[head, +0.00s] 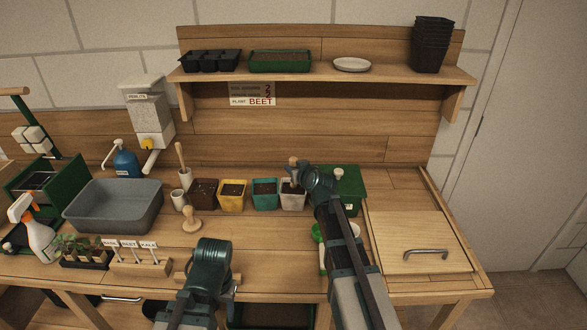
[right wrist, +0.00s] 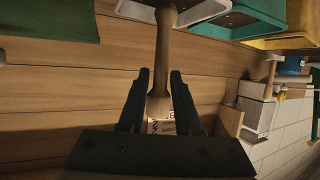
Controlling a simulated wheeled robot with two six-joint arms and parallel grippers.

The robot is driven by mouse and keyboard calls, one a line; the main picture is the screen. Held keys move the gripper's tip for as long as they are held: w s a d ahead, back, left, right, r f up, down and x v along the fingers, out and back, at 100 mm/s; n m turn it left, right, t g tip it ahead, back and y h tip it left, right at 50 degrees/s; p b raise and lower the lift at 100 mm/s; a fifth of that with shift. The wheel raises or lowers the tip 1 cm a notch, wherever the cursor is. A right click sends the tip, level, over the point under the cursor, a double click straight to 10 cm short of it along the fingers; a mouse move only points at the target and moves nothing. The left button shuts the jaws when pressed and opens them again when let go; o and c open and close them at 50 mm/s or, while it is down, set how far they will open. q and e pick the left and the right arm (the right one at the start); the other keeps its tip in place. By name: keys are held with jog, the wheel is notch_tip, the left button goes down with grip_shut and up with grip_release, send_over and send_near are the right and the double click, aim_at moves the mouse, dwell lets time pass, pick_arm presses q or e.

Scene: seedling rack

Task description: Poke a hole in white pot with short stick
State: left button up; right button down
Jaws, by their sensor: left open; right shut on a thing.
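The white pot (head: 292,201) stands at the right end of a row of coloured pots, filled with dark soil. My right gripper (head: 299,178) is above it, shut on the short stick (head: 292,164), a pale wooden dibber. In the right wrist view the stick (right wrist: 162,75) runs between the two fingers (right wrist: 161,92) toward the white pot (right wrist: 203,11) at the top edge. Its tip is at the pot's soil, but I cannot tell how deep. My left gripper (head: 211,255) is open and empty over the front of the bench; its fingertips are mostly hidden.
A teal pot (head: 265,194), yellow pot (head: 232,196) and brown pot (head: 203,194) stand left of the white pot. A green box (head: 345,184) is close on its right. A longer dibber (head: 180,156) stands in a holder. A wooden stamp (head: 191,220) and grey tub (head: 113,206) are further left.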

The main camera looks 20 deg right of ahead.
aim_at(293, 157)
jog(key=shift+f+b, duration=2.15)
jog(key=shift+b, duration=0.05)
dwell(2.0)
jog(key=shift+r, duration=0.15)
dwell(0.3)
notch_tip(293, 157, up, 12)
jog(key=p, duration=1.2)
jog(key=shift+f, duration=0.25)
